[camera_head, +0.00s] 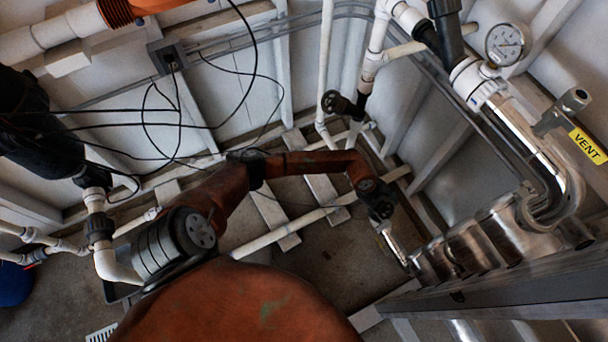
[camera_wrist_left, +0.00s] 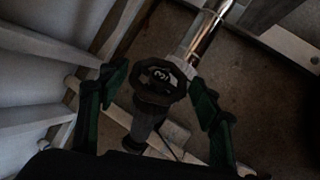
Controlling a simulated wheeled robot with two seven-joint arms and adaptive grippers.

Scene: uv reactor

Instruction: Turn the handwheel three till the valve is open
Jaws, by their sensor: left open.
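The handwheel three (camera_wrist_left: 160,80) is dark and faceted, with a "3" on its face. In the left wrist view it sits on a valve body (camera_wrist_left: 150,118) in line with a shiny metal pipe (camera_wrist_left: 205,35). My left gripper (camera_wrist_left: 159,84) is open, with one green-black finger on each side of the handwheel. The fingers look apart from its rim, and I cannot tell the depth between them. In the head view my left gripper (camera_head: 382,208) is at the end of the orange arm, by the metal pipe (camera_head: 394,243). The handwheel is hard to make out there. My right gripper is not in view.
Another dark valve (camera_head: 338,103) is on the white piping behind. A steel reactor pipe (camera_head: 480,248), a gauge (camera_head: 507,44) and a yellow VENT tag (camera_head: 587,146) are at the right. Black cables (camera_head: 160,124) hang at the left. White pipe (camera_head: 285,233) runs low across the floor.

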